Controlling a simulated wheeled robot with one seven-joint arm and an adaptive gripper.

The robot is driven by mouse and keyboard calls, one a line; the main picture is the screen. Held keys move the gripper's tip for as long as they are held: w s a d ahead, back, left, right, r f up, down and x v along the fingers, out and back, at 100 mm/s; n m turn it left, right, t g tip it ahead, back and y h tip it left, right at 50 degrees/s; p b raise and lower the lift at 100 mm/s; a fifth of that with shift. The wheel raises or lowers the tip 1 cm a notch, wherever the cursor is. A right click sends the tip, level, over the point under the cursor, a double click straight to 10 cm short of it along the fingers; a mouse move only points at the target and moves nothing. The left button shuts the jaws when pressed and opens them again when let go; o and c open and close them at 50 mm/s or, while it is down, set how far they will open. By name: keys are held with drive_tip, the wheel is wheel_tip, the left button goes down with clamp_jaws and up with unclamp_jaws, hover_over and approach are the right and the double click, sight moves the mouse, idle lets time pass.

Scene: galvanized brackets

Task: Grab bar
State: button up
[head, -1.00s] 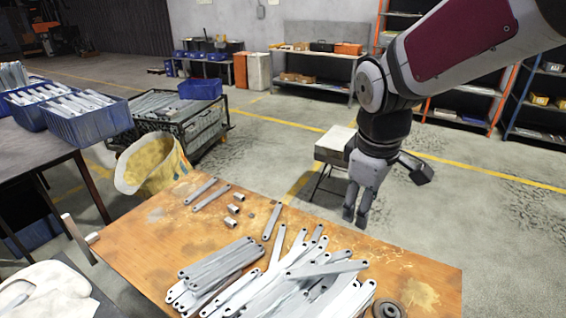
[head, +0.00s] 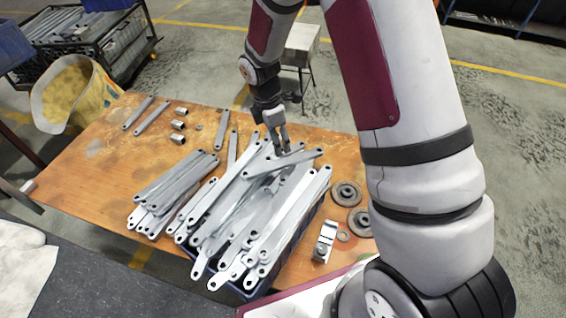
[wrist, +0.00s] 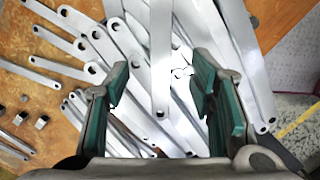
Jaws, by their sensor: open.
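Many flat grey metal bars with holed ends lie heaped in a blue crate (head: 255,291) on the wooden table in the head view. One bar (head: 283,163) lies across the top of the heap. My gripper (head: 279,148) points down just over the far end of the heap, close to this bar. In the wrist view my gripper (wrist: 158,95) is open, with its green-padded fingers apart. A bar (wrist: 161,60) runs lengthwise between the fingers, its holed end near their middle. Nothing is clamped. Whether a finger touches the heap I cannot tell.
A neat stack of bars (head: 172,190) lies left of the crate on the table (head: 85,165). Loose bars and small metal blocks (head: 178,125) lie farther back. Round discs (head: 346,194) and a bracket (head: 325,241) lie at right. A yellow bucket (head: 75,95) stands beyond the table's left.

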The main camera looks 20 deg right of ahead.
sight(283, 162)
drive_tip(key=f, duration=0.3)
drive_tip(key=d+f, duration=0.1)
drive_tip(key=f, duration=0.5)
drive_tip(key=shift+d+f, duration=0.15)
drive_tip(key=shift+d, duration=0.1)
clamp_jaws()
